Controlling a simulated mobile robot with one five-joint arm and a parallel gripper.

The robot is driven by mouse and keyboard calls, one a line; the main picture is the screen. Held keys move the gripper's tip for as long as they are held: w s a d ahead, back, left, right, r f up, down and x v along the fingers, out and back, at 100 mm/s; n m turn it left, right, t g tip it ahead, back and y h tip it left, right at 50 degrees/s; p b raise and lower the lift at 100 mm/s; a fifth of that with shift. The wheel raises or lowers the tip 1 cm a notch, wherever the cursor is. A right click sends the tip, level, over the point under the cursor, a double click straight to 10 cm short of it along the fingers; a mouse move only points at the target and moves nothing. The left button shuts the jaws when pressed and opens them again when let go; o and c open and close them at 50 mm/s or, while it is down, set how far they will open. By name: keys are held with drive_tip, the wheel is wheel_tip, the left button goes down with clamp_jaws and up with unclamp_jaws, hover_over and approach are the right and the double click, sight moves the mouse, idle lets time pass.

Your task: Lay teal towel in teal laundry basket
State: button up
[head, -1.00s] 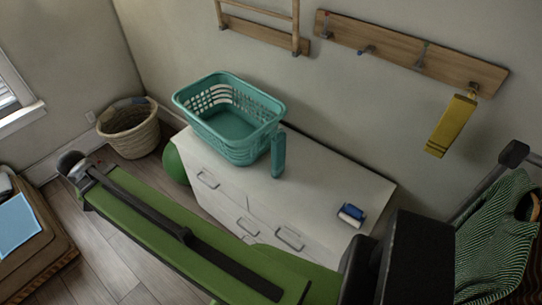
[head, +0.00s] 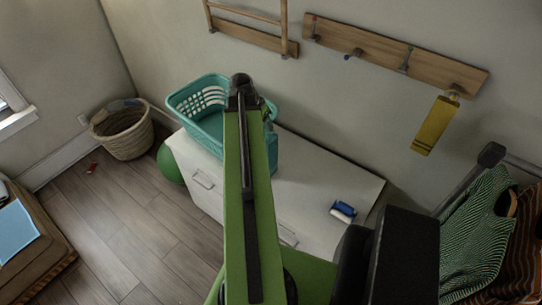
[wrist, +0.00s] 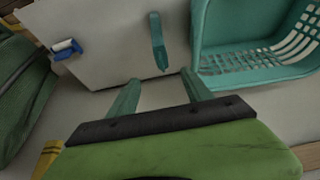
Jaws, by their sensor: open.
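The teal laundry basket (head: 197,132) stands upright on the left end of the white cabinet. The part of its inside that I see is empty, and my arm hides its right side. The basket also shows at the upper right of the wrist view (wrist: 198,42). The teal towel (head: 272,153) is a narrow strip on the cabinet just right of the basket, partly behind my arm. In the wrist view the towel (wrist: 158,42) lies ahead of my fingertips, apart from them. My gripper (wrist: 160,78) is open and empty, its fingers spread to either side of the towel's line.
The white cabinet top (head: 318,180) is clear between the towel and a blue-and-white object (head: 343,211). A wicker basket (head: 123,135) and green ball (head: 169,165) are on the floor at left. A yellow item (head: 435,125) hangs from the wall rail. Striped clothes (head: 478,230) are at right.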

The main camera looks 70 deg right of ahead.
sight(270, 139)
drive_tip(key=b+x, duration=0.8)
drive_tip(key=x, duration=0.1)
drive_tip(key=b+x, duration=0.8)
drive_tip(key=shift+w+d+f, duration=0.1)
drive_tip(key=shift+w+f, duration=0.05)
drive_tip(key=shift+f, duration=0.2)
drive_tip(key=shift+r, duration=0.2)
clamp_jaws()
idle(0.4)
